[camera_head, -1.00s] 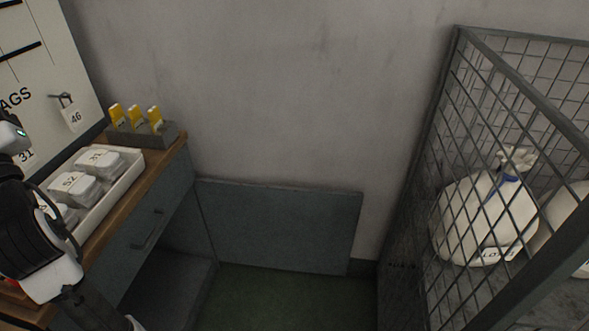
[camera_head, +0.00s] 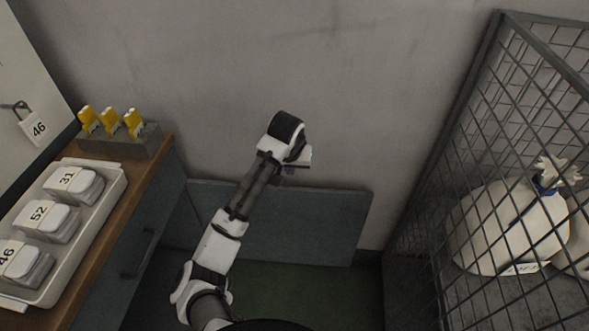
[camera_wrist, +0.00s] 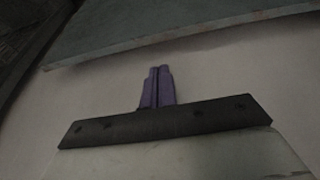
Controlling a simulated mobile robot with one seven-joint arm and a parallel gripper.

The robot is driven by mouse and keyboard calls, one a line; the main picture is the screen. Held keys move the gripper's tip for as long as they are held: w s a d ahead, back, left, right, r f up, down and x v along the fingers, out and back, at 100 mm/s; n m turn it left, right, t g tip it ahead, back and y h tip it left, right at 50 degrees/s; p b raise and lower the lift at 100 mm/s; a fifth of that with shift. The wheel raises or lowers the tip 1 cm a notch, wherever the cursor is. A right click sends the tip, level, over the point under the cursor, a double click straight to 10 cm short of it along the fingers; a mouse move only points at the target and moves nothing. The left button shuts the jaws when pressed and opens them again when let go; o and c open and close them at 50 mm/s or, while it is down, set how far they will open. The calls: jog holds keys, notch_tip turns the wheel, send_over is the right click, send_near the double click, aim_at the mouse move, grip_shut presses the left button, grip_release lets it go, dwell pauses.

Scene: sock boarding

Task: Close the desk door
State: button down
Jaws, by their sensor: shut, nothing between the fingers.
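The desk door (camera_head: 300,225) is a flat grey-blue panel standing open, reaching from the desk's right side along the wall. The desk (camera_head: 155,215) has a grey-blue body with a wooden top. My gripper (camera_head: 289,172) is at the end of my outstretched arm, near the door's top edge by the wall. In the wrist view my purple fingers (camera_wrist: 157,87) are together and empty, in front of the pale wall. A grey slab, seemingly the door (camera_wrist: 170,30), crosses the top of that view, apart from the fingertips. My arm hides part of the door.
A wire cage (camera_head: 440,180) with white bags (camera_head: 510,225) stands at right. On the desk top are a white tray (camera_head: 112,195) of labelled packs and a grey holder (camera_head: 135,143) with yellow tags. Green floor (camera_head: 290,295) shows between desk and cage.

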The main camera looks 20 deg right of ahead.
jog(key=x, duration=0.9)
jog(key=shift+f, duration=0.2)
